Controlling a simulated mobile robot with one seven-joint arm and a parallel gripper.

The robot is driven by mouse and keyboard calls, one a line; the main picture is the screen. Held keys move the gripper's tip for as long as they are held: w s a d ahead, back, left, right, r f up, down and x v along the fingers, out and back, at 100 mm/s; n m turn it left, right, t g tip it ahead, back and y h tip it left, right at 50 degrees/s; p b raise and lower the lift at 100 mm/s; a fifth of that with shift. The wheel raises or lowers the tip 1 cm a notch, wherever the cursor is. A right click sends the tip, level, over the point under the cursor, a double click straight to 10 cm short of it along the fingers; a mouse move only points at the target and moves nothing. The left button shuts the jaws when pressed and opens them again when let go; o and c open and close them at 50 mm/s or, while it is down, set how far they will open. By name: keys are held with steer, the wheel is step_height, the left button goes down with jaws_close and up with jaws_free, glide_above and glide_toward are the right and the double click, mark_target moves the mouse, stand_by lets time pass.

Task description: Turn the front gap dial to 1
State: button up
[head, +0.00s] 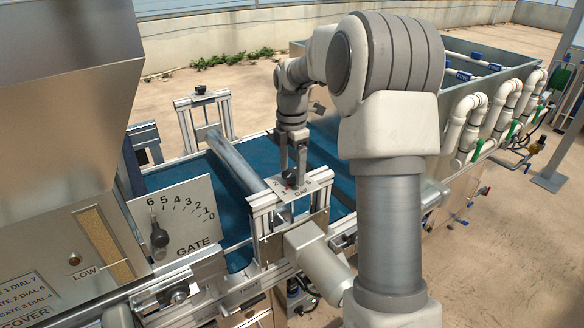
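The front gap dial (290,178) is a small dark knob on a light plate marked GAP (311,186), on top of the front roller bracket. The digits 2 and 1 show at the plate's left side; the others are partly hidden or too small to read. A small red mark shows by the knob's near side, close to the 1; its exact reading is unclear. My gripper (292,172) points down at the dial from above, its two grey fingers on either side of the knob. I cannot tell whether they touch it.
A metal roller (234,162) runs from the front bracket to the rear bracket, which has its own dark knob (200,89), over a blue belt (170,180). A GATE scale with a lever (159,236) stands at left. White pipes (463,122) and a metal tank are at right.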

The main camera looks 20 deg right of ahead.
mark_target(292, 173)
steer(key=c, duration=1.1)
steer(key=shift+r+m, duration=0.1)
steer(key=shift+m, duration=0.2)
steer(key=shift+p, duration=0.3)
steer(key=o, duration=1.4)
step_height(292, 173, up, 17)
steer(key=shift+r+p, duration=0.15)
steer(key=shift+p, duration=0.45)
